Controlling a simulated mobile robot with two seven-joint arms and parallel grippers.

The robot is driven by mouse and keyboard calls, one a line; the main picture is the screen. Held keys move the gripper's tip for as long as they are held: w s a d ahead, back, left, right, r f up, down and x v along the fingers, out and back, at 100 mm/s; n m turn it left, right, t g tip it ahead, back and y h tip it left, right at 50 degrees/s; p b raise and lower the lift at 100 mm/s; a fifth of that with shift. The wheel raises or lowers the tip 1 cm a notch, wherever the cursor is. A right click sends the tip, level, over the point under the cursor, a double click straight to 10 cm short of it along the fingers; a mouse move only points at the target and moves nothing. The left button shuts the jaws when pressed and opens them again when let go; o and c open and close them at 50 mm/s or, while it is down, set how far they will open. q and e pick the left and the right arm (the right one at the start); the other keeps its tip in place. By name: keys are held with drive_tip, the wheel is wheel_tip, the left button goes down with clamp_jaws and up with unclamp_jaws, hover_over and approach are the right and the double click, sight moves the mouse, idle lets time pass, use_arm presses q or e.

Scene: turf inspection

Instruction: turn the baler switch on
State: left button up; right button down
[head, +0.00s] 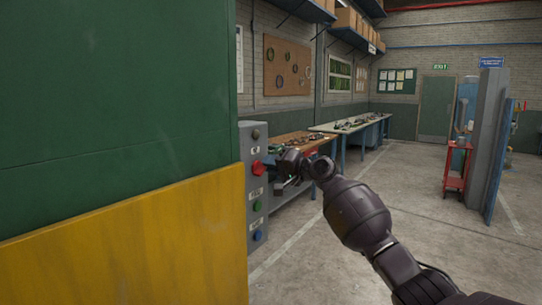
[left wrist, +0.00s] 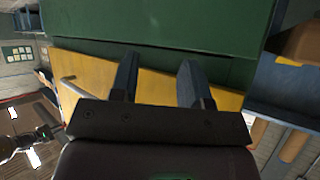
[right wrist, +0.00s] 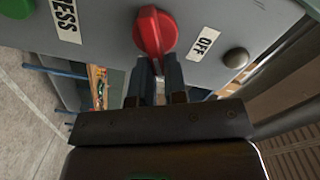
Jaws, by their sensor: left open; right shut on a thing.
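The baler switch is a red knob (head: 257,168) on a grey control panel (head: 247,186) at the side of the large green and yellow machine. In the right wrist view the red knob (right wrist: 150,28) stands beside a label reading OFF. My right gripper (head: 279,174) reaches the panel from the right. In the right wrist view its fingertips (right wrist: 155,66) are close together on the knob's lower end and cover that part. My left gripper (left wrist: 157,70) is open and empty, facing the green and yellow machine surface; it is outside the head view.
The panel also has a dark button (head: 255,134) above the knob, and a green button (head: 257,205) and a blue button (head: 257,236) below. The machine's green wall (head: 120,90) fills the left. Workbenches (head: 345,125) and a red cart (head: 456,165) stand beyond; the right floor is open.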

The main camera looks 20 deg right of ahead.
use_arm(q)
drive_tip(key=r+p, duration=0.1)
drive_tip(key=s+r+p, duration=0.1)
drive_tip(key=p, duration=0.2)
drive_tip(key=shift+s+a+r+g, duration=0.15)
drive_tip(key=shift+s+r+g, duration=0.15)
drive_tip(key=shift+s+r, duration=0.1)
use_arm(e)
drive_tip(key=m, duration=0.2)
drive_tip(key=f+m, duration=0.1)
drive_tip(key=m, duration=0.2)
drive_tip(key=shift+d+f+m, duration=0.15)
drive_tip(key=shift+m, duration=0.15)
use_arm(q)
drive_tip(key=shift+w+r, duration=0.15)
use_arm(e)
drive_tip(key=c, duration=1.2)
unclamp_jaws()
drive_tip(key=shift+o, duration=0.2)
use_arm(q)
drive_tip(key=shift+w+f+b, duration=0.35)
drive_tip(key=shift+b, duration=0.4)
use_arm(e)
drive_tip(key=v, duration=1)
drive_tip(key=shift+s+d, duration=0.25)
